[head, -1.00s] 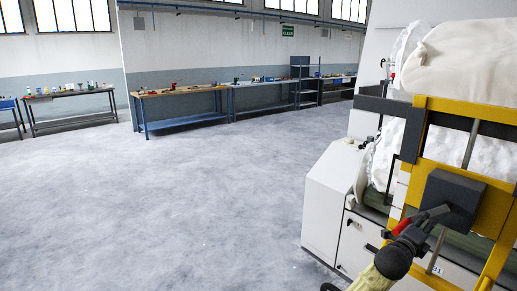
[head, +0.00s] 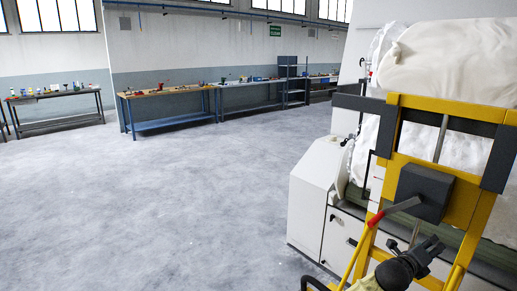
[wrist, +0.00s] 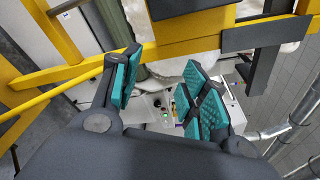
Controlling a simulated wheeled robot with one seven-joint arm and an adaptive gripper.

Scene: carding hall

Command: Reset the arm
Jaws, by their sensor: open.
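My gripper (head: 428,247) is low at the right of the head view, in front of the yellow frame. It is open and empty. In the wrist view its teal-padded fingers (wrist: 160,88) stand apart, with part of a machine showing in the gap between them. A lever with a red grip (head: 388,212) reaches out from a dark grey box (head: 423,191) on the yellow frame. In the head view my gripper is below and right of this red grip and appears apart from it.
The yellow frame (head: 480,215) with dark corner pieces stands close to my arm. Behind it is a white machine (head: 312,200) bearing a big white fibre roll (head: 450,65). Workbenches (head: 165,95) line the far wall. The grey floor (head: 150,210) at left is open.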

